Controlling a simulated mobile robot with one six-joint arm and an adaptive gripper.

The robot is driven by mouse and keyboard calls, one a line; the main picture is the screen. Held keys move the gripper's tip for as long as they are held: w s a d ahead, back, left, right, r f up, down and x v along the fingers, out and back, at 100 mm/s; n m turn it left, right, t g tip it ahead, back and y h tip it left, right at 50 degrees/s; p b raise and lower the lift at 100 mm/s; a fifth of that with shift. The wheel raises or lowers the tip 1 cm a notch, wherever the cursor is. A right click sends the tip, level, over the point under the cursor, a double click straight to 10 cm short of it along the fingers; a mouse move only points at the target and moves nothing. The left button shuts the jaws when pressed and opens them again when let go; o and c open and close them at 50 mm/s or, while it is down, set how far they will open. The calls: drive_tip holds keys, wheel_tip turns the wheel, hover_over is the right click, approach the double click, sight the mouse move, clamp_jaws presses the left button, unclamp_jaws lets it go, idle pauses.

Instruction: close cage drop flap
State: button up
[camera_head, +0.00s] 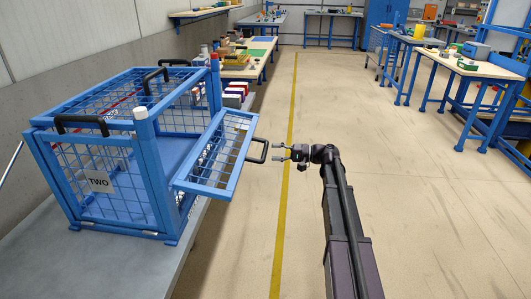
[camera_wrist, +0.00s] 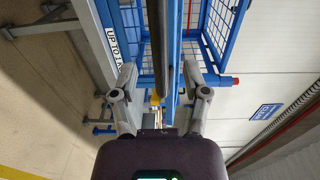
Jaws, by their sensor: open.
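A blue wire-mesh cage (camera_head: 95,175) stands at the left, marked TWO. Its drop flap (camera_head: 215,155) is open, sticking out from the cage's right side with a slight tilt. A black handle (camera_head: 264,151) projects from the flap's outer edge. My gripper (camera_head: 280,152) is just right of the handle, open, with its fingers pointing at it. In the wrist view, a dark upright bar, apparently the handle (camera_wrist: 162,40), lies between the two spread fingers of my gripper (camera_wrist: 165,84). Whether they touch it cannot be told.
The cage stands on a grey table (camera_head: 40,260). A yellow line (camera_head: 284,205) runs along the open floor. Workbenches (camera_head: 465,65) stand at the right and far back.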

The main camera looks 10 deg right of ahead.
sight(265, 149)
drive_tip(key=shift+x, duration=2.2)
clamp_jaws()
drive_tip(key=shift+d, duration=0.15)
